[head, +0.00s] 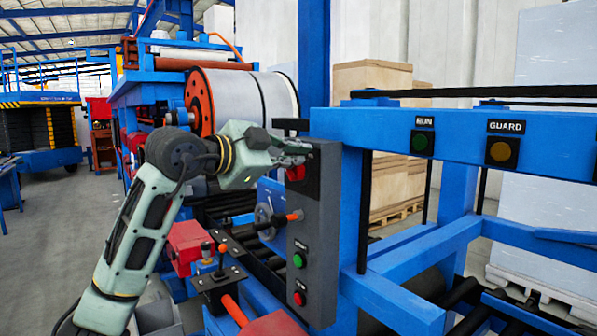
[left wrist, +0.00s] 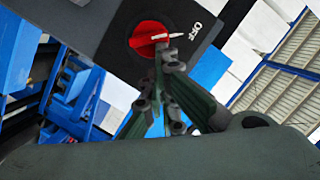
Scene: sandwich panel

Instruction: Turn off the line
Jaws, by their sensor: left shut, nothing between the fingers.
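A grey control box (head: 318,215) stands upright on the blue frame in the head view. Near its top is a red rotary switch (head: 295,174), partly covered by my left gripper (head: 303,152). In the left wrist view the red switch (left wrist: 150,38) has a white pointer aimed right, toward lettering that looks like OFF. My left gripper (left wrist: 172,66) is shut and empty, its tips in front of the switch's lower right edge; I cannot tell if they touch it. A green START button (head: 298,260) and a red STOP button (head: 299,298) sit lower on the box. My right gripper is not in view.
A blue beam (head: 460,143) carries a green RUN lamp (head: 419,141) and an amber GUARD lamp (head: 501,152). A large roll (head: 245,100) is behind.

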